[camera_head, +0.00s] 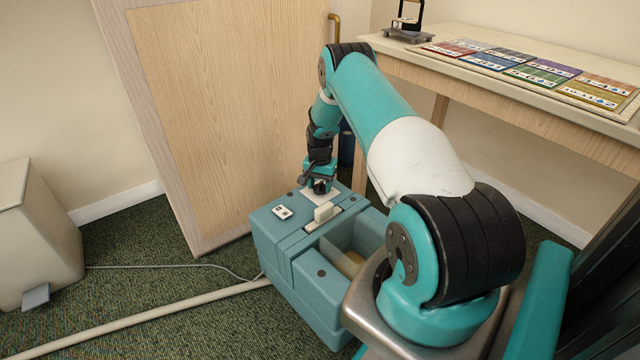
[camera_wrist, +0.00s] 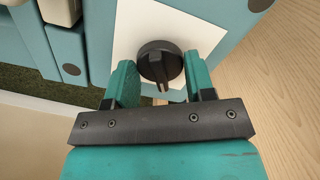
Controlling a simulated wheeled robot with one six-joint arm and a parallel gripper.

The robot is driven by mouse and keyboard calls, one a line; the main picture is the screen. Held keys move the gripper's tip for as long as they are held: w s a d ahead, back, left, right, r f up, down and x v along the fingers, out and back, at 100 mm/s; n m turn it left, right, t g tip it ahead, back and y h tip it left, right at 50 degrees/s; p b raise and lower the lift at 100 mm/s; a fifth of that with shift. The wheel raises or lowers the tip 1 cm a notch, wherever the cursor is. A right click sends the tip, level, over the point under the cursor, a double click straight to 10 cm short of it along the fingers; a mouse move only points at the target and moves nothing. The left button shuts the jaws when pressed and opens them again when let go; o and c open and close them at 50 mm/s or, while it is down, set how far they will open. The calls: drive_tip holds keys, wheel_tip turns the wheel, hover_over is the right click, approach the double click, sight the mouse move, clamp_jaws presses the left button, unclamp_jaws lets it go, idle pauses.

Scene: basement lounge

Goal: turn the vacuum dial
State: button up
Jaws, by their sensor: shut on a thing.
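The vacuum (camera_head: 290,238) is a teal box on the carpet. In the wrist view its black round dial (camera_wrist: 158,60) sits on a white square plate (camera_wrist: 130,30) on the teal housing, with a raised grip bar across it. My gripper (camera_wrist: 160,80) has one teal finger on each side of the dial and is shut on it. In the head view my gripper (camera_head: 320,187) points down at the vacuum's top, and hides the dial there. The white plate (camera_head: 308,197) shows just beside the gripper.
A white switch (camera_head: 282,212) and a pale handle (camera_head: 323,211) are on the vacuum's top, near an open compartment (camera_head: 350,240). A wooden door (camera_head: 230,100) stands close behind. A table (camera_head: 530,115) with coloured cards is at right. A beige bin (camera_head: 35,235) stands at left; a pale pole (camera_head: 140,318) lies on the carpet.

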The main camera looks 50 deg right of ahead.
sight(320, 184)
idle(0.3)
drive_tip(key=o, duration=0.9)
drive_tip(key=shift+r, duration=0.1)
wheel_tip(320, 184, up, 17)
drive_tip(key=p, duration=0.5)
drive_tip(key=shift+r, duration=0.1)
